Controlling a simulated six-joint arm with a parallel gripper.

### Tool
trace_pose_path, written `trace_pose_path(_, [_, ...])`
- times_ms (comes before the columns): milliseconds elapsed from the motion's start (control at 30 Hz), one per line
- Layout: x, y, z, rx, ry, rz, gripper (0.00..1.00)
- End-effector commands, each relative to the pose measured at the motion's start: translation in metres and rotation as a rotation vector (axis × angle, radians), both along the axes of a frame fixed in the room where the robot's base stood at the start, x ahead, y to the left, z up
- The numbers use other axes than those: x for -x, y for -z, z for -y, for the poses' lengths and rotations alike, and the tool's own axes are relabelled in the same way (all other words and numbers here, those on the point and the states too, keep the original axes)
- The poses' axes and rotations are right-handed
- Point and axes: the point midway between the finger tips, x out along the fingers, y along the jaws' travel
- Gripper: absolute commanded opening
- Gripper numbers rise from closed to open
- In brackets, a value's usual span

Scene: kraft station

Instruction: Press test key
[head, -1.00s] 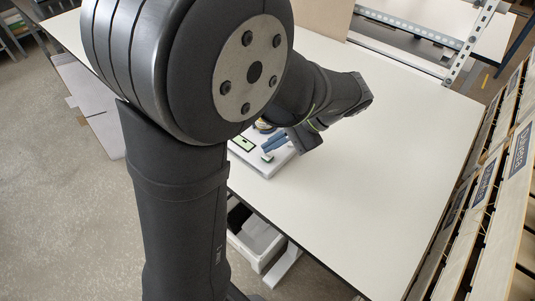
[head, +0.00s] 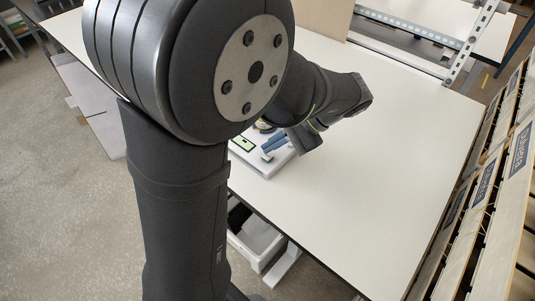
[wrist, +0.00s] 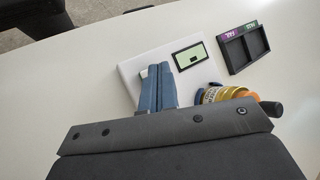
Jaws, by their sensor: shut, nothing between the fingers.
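A white device (wrist: 160,54) with a greenish display (wrist: 190,56) lies on the table in the wrist view. In the head view the device (head: 268,170) is partly hidden by my arm, and its display (head: 243,143) shows at the left. My gripper (wrist: 158,72) has blue fingers, shut and empty, with their tips over the device's face beside the display. The fingers also show in the head view (head: 268,146), close to a small dark-green part (head: 267,157) on the device; I cannot tell whether this is the test key or whether they touch it.
A yellow-gold round object (wrist: 222,93) and an orange one (wrist: 246,95) lie beside the device, partly hidden by my gripper. The white table (head: 390,170) is clear to the right.

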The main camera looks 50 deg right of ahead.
Motion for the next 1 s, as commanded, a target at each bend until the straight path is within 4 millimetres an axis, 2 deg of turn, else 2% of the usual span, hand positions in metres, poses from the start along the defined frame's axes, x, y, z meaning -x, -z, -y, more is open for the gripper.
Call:
trace_pose_path(200, [0.000, 0.007, 0.000, -0.001, 0.001, 0.000, 0.00])
trace_pose_path(1000, [0.000, 0.012, 0.000, -0.001, 0.001, 0.000, 0.00])
